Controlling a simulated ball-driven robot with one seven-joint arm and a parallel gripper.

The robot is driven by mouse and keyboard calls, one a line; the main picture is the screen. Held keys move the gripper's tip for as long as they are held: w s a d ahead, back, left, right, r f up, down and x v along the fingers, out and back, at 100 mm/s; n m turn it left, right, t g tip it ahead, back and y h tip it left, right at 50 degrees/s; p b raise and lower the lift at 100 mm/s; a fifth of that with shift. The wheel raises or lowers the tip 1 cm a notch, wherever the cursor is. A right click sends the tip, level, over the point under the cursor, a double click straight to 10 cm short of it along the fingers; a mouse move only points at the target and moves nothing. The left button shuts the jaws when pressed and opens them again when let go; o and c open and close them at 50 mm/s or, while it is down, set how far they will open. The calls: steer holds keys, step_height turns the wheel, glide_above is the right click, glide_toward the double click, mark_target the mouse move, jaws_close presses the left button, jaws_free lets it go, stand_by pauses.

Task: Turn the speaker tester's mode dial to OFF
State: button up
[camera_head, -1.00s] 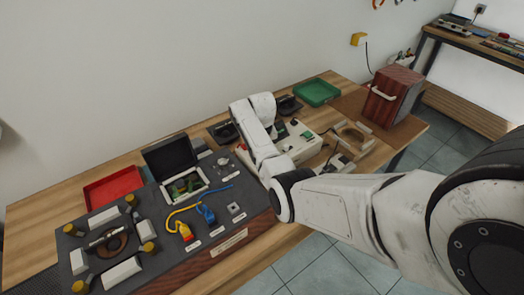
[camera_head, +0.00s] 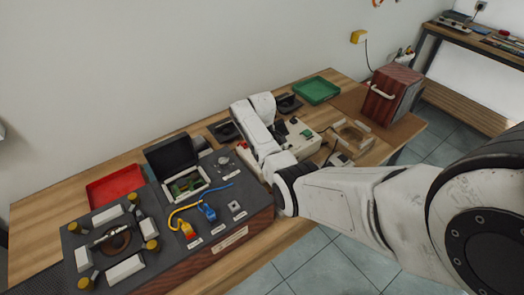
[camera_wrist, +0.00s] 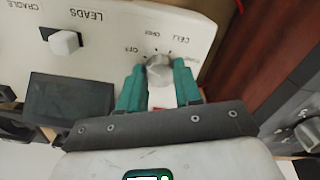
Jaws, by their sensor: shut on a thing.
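The speaker tester is a cream panel (camera_wrist: 105,40) in the wrist view, with upside-down lettering that includes OFF, CELL, LEADS and CRADLE. Its mode dial (camera_wrist: 158,69) is a round silver knob with marks around it. My gripper (camera_wrist: 160,80) has its two teal fingers on either side of the dial and is shut on it. OFF is printed left of the dial. I cannot tell which mark the dial points to. In the head view the cream tester (camera_head: 301,148) is partly behind my arm, and the gripper and dial are hidden.
A dark panel (camera_head: 257,210) with cables and an open black case stands left of my arm. A red tray (camera_head: 115,186), a green tray (camera_head: 316,91) and a wooden box (camera_head: 392,95) are also on the bench.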

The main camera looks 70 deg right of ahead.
steer(key=shift+w+d+r, duration=0.1)
stand_by(0.4)
steer(key=o, duration=1)
steer(key=shift+o, duration=0.2)
step_height(320, 180, up, 11)
steer(key=b, duration=0.1)
steer(key=shift+f, duration=0.2)
